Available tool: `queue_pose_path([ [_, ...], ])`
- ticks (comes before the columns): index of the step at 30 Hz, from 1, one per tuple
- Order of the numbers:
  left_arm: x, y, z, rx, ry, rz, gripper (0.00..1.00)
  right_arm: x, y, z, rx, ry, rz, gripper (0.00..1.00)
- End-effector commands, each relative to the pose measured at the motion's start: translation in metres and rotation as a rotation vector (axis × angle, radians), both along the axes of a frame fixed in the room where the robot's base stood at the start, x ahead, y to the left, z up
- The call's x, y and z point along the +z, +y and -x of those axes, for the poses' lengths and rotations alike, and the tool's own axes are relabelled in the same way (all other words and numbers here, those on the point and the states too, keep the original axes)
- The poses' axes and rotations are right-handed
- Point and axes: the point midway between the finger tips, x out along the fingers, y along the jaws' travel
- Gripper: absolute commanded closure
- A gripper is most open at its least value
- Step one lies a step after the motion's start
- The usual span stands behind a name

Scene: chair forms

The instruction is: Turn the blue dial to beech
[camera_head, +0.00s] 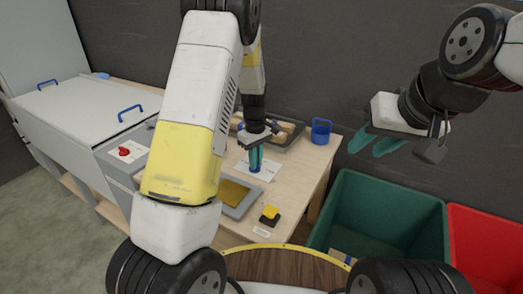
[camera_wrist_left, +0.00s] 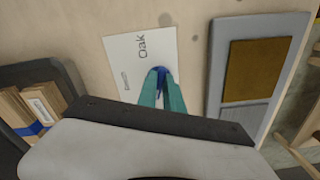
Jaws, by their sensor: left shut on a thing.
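The blue dial (camera_wrist_left: 159,70) sits on a white card (camera_wrist_left: 127,57) on the wooden table. The card reads "Oak" in larger letters near the dial, with a smaller word farther left that I cannot read surely. My left gripper (camera_head: 256,158) points down over the card and is shut on the dial; its teal fingers (camera_wrist_left: 161,92) hide most of the dial. In the head view only a little blue shows below the fingertips. My right gripper (camera_head: 375,145) is open and empty, raised at the right, well away from the dial.
A grey tray (camera_head: 244,211) with a brown panel and a yellow button (camera_head: 271,212) are nearer on the table (camera_head: 289,192). Behind stand a dark tray of wooden pieces (camera_head: 285,128) and a blue cup (camera_head: 321,131). A green bin (camera_head: 383,204) and red bin (camera_head: 490,240) stand right.

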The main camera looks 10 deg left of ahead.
Motion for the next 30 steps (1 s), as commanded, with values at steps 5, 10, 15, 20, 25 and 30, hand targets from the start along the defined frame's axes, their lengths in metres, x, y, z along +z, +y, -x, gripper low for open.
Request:
queue_pose_path([
  [5,0.0004,-0.0002,-0.0001,-0.014,-0.001,0.001,1.0,0.0,0.0,0.0,0.0,0.0,0.0,0.64],
  [10,0.0006,0.0001,0.0001,-0.073,-0.001,0.001,1.0,0.0,0.0,0.0,0.0,0.0,0.0,0.64],
  [15,0.0009,0.0007,0.0003,-0.183,-0.002,0.002,1.0,0.0,0.0,0.0,0.0,0.0,0.0,0.64],
  [20,0.001,0.0019,0.0007,-0.326,-0.003,0.001,1.0,0.0,0.0,0.0,0.0,0.0,0.0,0.64],
  [25,0.0009,0.0029,0.0011,-0.488,-0.002,0.001,1.0,0.0,0.0,0.0,0.0,0.0,0.0,0.64],
  [30,0.0009,0.0035,0.0014,-0.65,-0.003,0.002,1.0,0.0,0.0,0.0,0.0,0.0,0.0,0.64],
])
